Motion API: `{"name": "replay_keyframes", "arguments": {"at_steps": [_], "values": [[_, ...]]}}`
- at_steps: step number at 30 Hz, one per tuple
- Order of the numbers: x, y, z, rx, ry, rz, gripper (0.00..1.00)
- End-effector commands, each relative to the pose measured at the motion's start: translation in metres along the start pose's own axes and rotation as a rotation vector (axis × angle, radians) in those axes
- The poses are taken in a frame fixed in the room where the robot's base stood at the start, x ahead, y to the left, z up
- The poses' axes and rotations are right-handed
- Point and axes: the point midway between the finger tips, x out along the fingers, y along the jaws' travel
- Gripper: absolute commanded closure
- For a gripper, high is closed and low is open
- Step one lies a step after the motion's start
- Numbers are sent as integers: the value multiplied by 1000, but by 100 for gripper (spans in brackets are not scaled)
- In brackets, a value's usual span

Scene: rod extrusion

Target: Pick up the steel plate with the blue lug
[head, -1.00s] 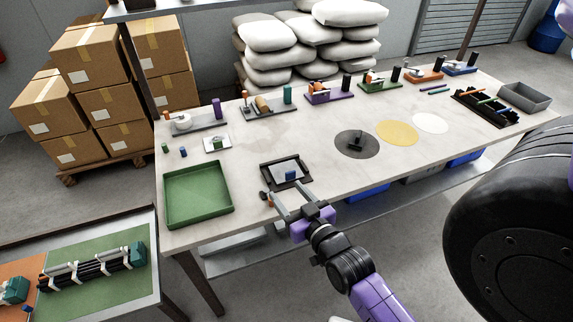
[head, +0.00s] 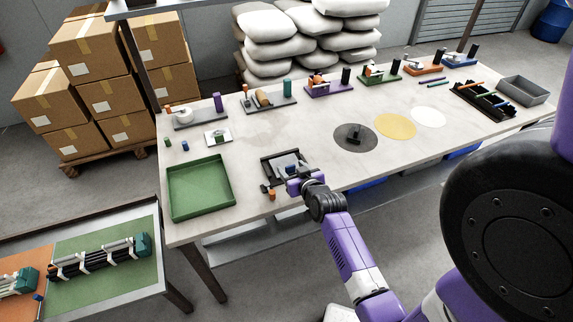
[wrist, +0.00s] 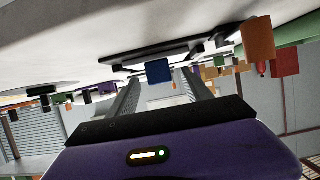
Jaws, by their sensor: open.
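The steel plate (head: 283,160) lies in a black frame (head: 268,168) near the front of the table. Its blue lug (wrist: 159,71) stands out between my gripper's two fingers in the wrist view. My gripper (head: 287,171) is open at the front side of the frame, with the fingers reaching over the plate. In the wrist view my gripper (wrist: 163,88) has a gap on both sides of the lug. In the head view my gripper covers part of the plate and most of the lug.
A small orange piece (head: 271,195) stands close by, left of my gripper; an orange cylinder (wrist: 258,40) shows in the wrist view. A green tray (head: 203,212) is to the left. A small plate with a green lug (head: 218,138) lies behind. Table between the frame and grey disc (head: 354,138) is clear.

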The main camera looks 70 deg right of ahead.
Motion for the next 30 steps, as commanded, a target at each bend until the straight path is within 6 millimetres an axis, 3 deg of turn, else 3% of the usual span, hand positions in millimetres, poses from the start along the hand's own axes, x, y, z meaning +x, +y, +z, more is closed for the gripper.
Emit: {"name": "replay_keyframes", "arguments": {"at_steps": [6, 13, 14, 22, 30], "values": [[21, 0, 0, 0, 1, 0, 42], [22, 0, 0, -1, 0, 0, 42], [22, 0, 0, -1, 0, 0, 44], [22, 0, 0, -1, 1, 0, 97], [22, 0, -1, -1, 3, 1, 100]]}}
